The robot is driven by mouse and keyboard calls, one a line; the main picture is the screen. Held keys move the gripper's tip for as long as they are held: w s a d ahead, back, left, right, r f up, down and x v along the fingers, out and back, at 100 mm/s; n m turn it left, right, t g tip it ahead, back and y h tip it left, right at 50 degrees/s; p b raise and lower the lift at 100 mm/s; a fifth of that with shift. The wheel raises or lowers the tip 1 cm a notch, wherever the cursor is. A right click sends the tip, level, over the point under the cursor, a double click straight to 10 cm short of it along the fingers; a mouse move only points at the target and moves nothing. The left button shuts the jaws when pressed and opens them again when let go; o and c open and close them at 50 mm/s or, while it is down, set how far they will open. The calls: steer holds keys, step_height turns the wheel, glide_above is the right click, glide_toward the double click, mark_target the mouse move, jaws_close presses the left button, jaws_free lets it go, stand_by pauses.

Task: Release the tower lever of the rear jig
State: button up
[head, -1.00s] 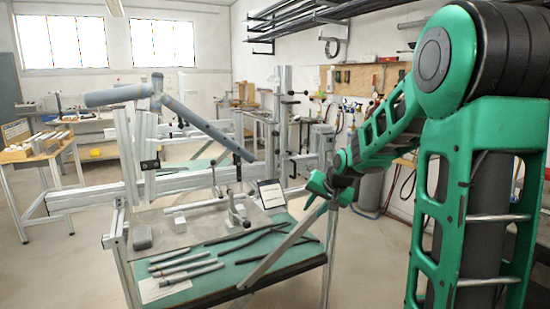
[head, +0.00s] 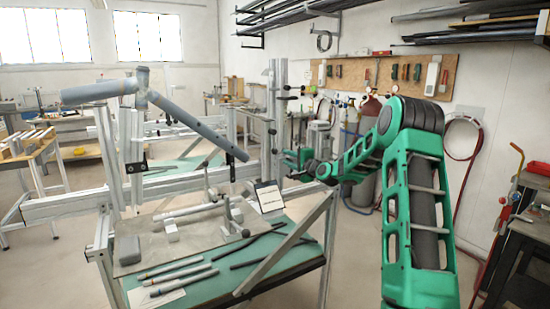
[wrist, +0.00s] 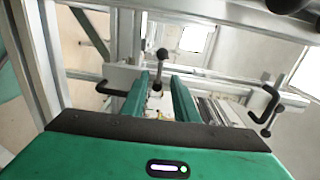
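My gripper (wrist: 161,88) is open; its two green fingers point ahead in the wrist view. A lever with a black ball knob (wrist: 162,54) stands upright just beyond and between the fingertips, on a pale clamp block. I cannot tell whether the fingers touch it. In the head view my gripper (head: 296,159) is beside the upright aluminium tower (head: 273,110), on its right side. The lever in front of the gripper is too small to make out there. Grey frame tubes (head: 190,118) sit on the jig left of the tower.
A black C-shaped clamp handle (wrist: 265,104) is right of the fingers in the wrist view, and an aluminium post (wrist: 38,60) is close on the left.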

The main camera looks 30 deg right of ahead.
steer(key=w, duration=0.6)
steer(key=w+a, duration=0.1)
steer(key=w, duration=0.1)
steer(key=shift+w+f, duration=0.35)
steer(key=shift+w, duration=0.05)
jaws_close()
steer(key=shift+d, duration=0.1)
steer(key=shift+s+f, duration=0.1)
steer(key=shift+f, duration=0.1)
stand_by(0.6)
